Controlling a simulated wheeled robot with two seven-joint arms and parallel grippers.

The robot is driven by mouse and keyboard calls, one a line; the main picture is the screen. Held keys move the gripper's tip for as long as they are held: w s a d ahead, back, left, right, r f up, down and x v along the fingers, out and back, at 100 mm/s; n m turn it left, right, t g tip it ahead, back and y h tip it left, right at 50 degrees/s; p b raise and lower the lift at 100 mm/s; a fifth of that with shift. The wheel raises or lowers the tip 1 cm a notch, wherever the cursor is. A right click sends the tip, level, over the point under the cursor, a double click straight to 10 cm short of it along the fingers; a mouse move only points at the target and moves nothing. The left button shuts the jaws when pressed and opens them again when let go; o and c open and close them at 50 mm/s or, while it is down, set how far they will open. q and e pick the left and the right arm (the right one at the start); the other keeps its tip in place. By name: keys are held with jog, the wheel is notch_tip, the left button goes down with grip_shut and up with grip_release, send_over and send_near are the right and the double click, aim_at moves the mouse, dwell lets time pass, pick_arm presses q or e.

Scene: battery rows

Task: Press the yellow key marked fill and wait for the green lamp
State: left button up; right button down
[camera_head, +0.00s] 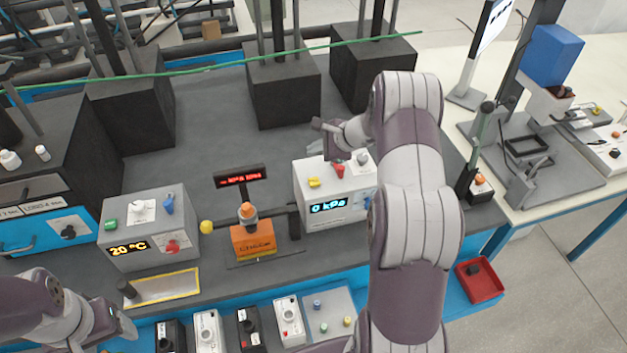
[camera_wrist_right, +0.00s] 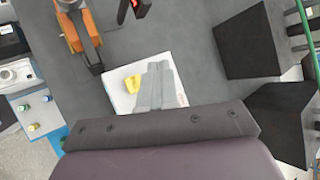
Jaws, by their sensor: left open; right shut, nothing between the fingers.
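The yellow key (camera_head: 314,183) is on top of a white box (camera_head: 325,205) whose display reads 0 kPa; its marking is too small to read. It also shows in the right wrist view (camera_wrist_right: 132,84). My right gripper (camera_head: 334,142) is shut and empty, above the box. In the wrist view its fingers (camera_wrist_right: 156,88) appear just beside the yellow key; I cannot tell whether they touch it. My left gripper (camera_head: 122,328) is open at the lower left, away from the white box. I cannot make out a lit green lamp; part of the box is hidden by my right arm.
A grey box (camera_head: 144,228) showing 20 °C stands left. An orange device (camera_head: 253,242) with a red-lit display (camera_head: 239,180) stands between the boxes. A red knob (camera_head: 338,170) is close to the yellow key. Black blocks (camera_head: 284,90) stand behind; a red tray (camera_head: 480,280) is right.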

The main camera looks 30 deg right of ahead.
aim_at(317, 182)
notch_tip(317, 182, down, 8)
jog(key=b, duration=0.5)
jog(key=shift+s+f+b, duration=0.1)
jog(key=shift+f+b, duration=0.1)
jog(key=shift+b, duration=0.25)
dwell(1.4)
jog(key=shift+f+b, duration=0.4)
jog(key=shift+b, duration=0.2)
jog(key=shift+f+b, duration=0.4)
jog(key=shift+b, duration=0.1)
dwell(0.4)
jog(key=shift+r, duration=0.1)
dwell(0.3)
jog(key=shift+r+p, duration=0.4)
jog(key=shift+r, duration=0.3)
